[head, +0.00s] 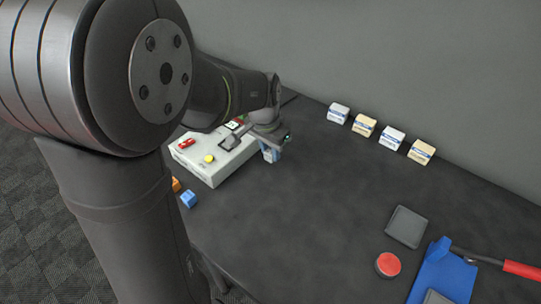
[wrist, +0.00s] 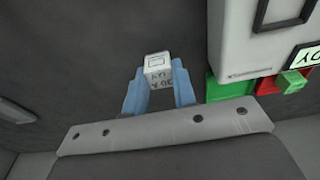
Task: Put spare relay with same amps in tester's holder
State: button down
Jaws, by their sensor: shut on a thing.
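My gripper (wrist: 158,85) is shut on a small white relay (wrist: 157,60), held between its two light blue fingers. The relay's dark marking is upside down and too small to read surely. In the head view my gripper (head: 270,154) hangs at the right side of the white tester box (head: 205,172), close to it. The tester also shows at the upper right of the wrist view (wrist: 235,45). A dark rectangular frame (wrist: 260,14) is on it; I cannot tell whether this is the holder. My arm hides part of the tester's top.
Several white and tan blocks with blue labels stand along the back, such as a white one (head: 338,113). A blue cube (head: 188,199) is by the tester's front. A grey pad (head: 407,226), red button (head: 388,265) and blue piece (head: 440,272) lie at right. The middle is clear.

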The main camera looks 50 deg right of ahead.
jog(key=s+a+r, duration=0.1)
jog(key=s+r, duration=0.7)
jog(key=s, duration=0.3)
jog(key=w+a+r, duration=0.3)
jog(key=w+r, duration=0.3)
jog(key=w, duration=0.5)
jog(key=w+f, duration=0.2)
jog(key=w, duration=0.1)
jog(key=w+f, duration=0.2)
jog(key=w, duration=0.2)
jog(key=w+a+f, duration=0.1)
jog(key=w+f, duration=0.1)
jog(key=w, duration=0.1)
jog(key=shift+w+f, duration=0.25)
jog(key=shift+f, duration=0.15)
jog(key=shift+w+f, duration=0.15)
jog(key=shift+w, duration=0.1)
jog(key=shift+f, duration=2)
